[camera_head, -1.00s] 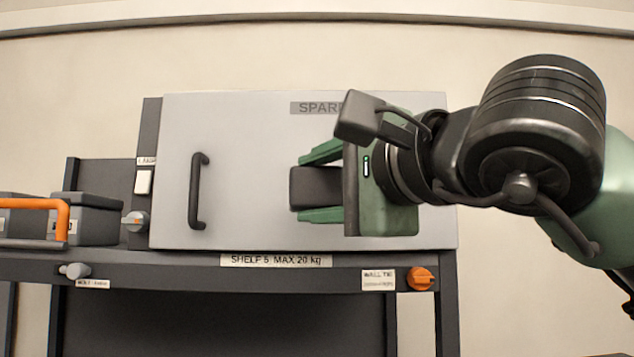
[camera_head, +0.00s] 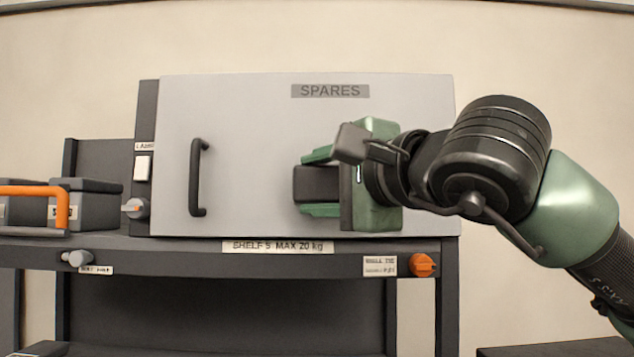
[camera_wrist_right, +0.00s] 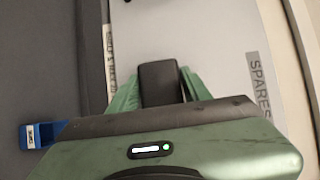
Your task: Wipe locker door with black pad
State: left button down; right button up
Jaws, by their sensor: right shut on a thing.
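The locker door (camera_head: 250,125) is a light grey panel with a dark vertical handle (camera_head: 197,177) on its left side and a SPARES label at the top. It appears shut. It also shows in the right wrist view (camera_wrist_right: 210,40). My right gripper (camera_head: 318,183) is in front of the door's middle, right of the handle, with its green fingers pointing left. It is shut on the black pad (camera_head: 316,184), which also shows between the fingers in the right wrist view (camera_wrist_right: 160,84). I cannot tell whether the pad touches the door. My left gripper is not in view.
The locker stands on a dark shelf (camera_head: 190,247) with a knob (camera_head: 79,258) and an orange knob (camera_head: 424,264) on its front edge. Grey bins (camera_head: 88,205) and an orange handle (camera_head: 62,211) are at left. A blue bin (camera_wrist_right: 38,134) shows in the wrist view.

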jog(key=shift+w, duration=0.95)
dwell(0.3)
jog(key=shift+d, duration=0.1)
